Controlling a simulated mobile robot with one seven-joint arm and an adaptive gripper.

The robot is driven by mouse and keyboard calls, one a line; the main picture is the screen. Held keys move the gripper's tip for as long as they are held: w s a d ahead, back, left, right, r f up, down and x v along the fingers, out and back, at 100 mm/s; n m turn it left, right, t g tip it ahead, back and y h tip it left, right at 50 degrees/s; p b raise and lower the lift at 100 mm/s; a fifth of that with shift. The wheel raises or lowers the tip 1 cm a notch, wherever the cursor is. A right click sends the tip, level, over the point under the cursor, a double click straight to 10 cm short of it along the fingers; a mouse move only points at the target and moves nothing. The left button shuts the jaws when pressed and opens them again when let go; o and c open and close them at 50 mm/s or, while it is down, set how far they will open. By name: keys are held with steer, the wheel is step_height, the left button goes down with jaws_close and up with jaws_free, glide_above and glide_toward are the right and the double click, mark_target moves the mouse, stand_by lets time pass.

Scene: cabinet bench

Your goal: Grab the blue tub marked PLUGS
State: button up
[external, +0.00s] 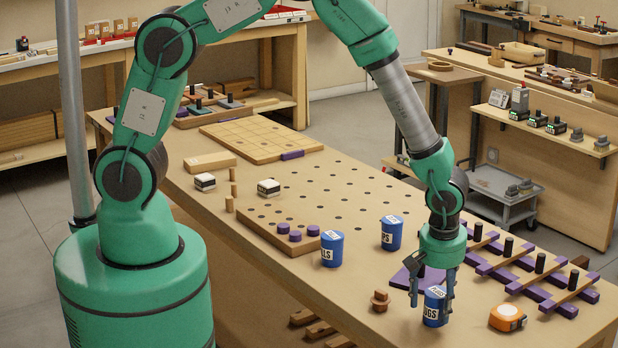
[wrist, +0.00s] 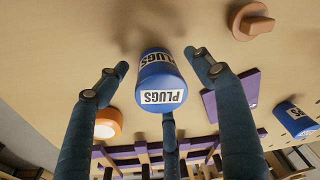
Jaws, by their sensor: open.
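The blue tub marked PLUGS (external: 434,310) stands upright near the front right edge of the bench. In the wrist view its white label on the side of the tub (wrist: 162,82) reads PLUGS upside down, and its lid has a label too. My gripper (external: 431,292) is open and pointing down over the tub, with fingers spread around it. In the wrist view my gripper (wrist: 158,72) has one finger left of the tub, one right and one below in the picture. Gaps show beside the left and right fingers; contact at the third finger is unclear.
Two other blue tubs, one ending in ELS (external: 332,250) and one ending in PS (external: 391,234), stand to the left. A wooden knob (external: 380,301) is close left, an orange tape measure (external: 507,317) to the right, and a purple-and-wood rack (external: 535,275) behind.

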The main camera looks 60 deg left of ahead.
mark_target(437, 291)
steer(key=shift+c, duration=0.5)
steer(key=c, duration=1.2)
steer(key=shift+c, duration=0.2)
steer(key=shift+r, duration=0.85)
step_height(437, 291, up, 2)
steer(key=shift+s+r+p, duration=0.1)
steer(key=shift+p, duration=0.2)
steer(key=s+a, duration=0.2)
steer(key=s, duration=0.2)
steer(key=s+a, duration=0.3)
steer(key=s, duration=0.2)
steer(key=s+a+r, duration=0.1)
steer(key=s+a, duration=0.2)
steer(key=s, duration=0.1)
steer(key=shift+s+a, duration=0.15)
steer(key=shift+a, duration=0.05)
